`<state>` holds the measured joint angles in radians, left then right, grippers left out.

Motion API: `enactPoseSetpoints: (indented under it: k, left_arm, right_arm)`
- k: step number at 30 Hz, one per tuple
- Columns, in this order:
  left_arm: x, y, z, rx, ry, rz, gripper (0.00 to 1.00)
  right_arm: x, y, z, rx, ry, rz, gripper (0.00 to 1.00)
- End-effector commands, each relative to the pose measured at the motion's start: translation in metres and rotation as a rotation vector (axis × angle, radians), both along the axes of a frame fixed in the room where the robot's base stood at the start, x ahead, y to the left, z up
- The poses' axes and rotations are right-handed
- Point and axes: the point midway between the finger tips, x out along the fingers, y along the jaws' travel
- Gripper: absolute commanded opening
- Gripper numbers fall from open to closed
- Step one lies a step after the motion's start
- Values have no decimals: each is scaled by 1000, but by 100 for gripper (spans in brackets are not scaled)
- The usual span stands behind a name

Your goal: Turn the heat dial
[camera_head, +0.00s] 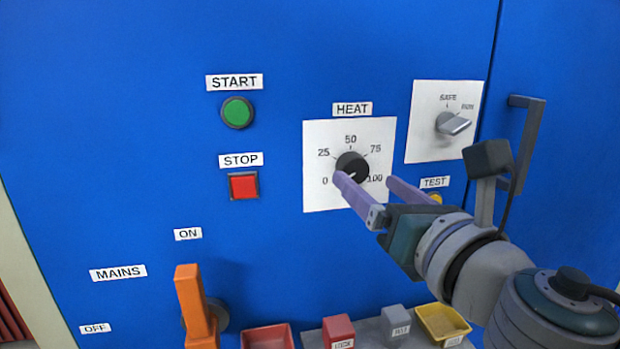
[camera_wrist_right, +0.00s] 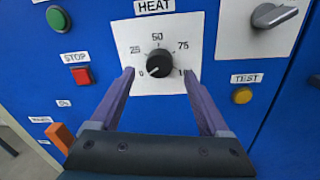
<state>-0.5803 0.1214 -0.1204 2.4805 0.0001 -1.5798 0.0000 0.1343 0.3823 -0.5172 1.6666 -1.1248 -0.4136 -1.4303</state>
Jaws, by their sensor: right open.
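The heat dial (camera_head: 351,166) is a round black knob on a white plate (camera_head: 318,140) marked 0, 25, 50, 75 and 100, under a HEAT label. In the right wrist view the dial (camera_wrist_right: 159,62) has a white mark at its lower left, toward the 0. My right gripper (camera_head: 364,179) is open in front of the plate, its two purple fingers apart. In the right wrist view the fingertips stand left and right of the dial, slightly below its centre, with nothing between them but the view of the knob. I cannot tell whether the left finger touches it. My left gripper is not in view.
A SAFE/RUN switch (camera_head: 453,124) and a dark door handle (camera_head: 528,140) are at the right. A yellow TEST button (camera_wrist_right: 242,96) is lower right. A green START button (camera_head: 237,112) and red STOP button (camera_head: 243,186) are left. An orange mains lever (camera_head: 194,305) and bins stand below.

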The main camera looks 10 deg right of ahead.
Motion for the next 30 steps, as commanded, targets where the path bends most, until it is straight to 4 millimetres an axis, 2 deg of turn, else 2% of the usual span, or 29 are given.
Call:
enactPoseSetpoints:
  k: [3, 7, 17, 30]
  left_arm:
    - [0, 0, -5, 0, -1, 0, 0]
    - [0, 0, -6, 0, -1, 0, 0]
    - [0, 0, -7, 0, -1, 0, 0]
    - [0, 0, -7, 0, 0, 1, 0]
  right_arm:
    - [19, 2, -1, 2, -1, 1, 80]
    - [31, 3, -1, 2, 0, 0, 80]
    - [35, 4, 0, 3, 1, 0, 80]
    - [35, 4, 0, 3, 1, 0, 33]
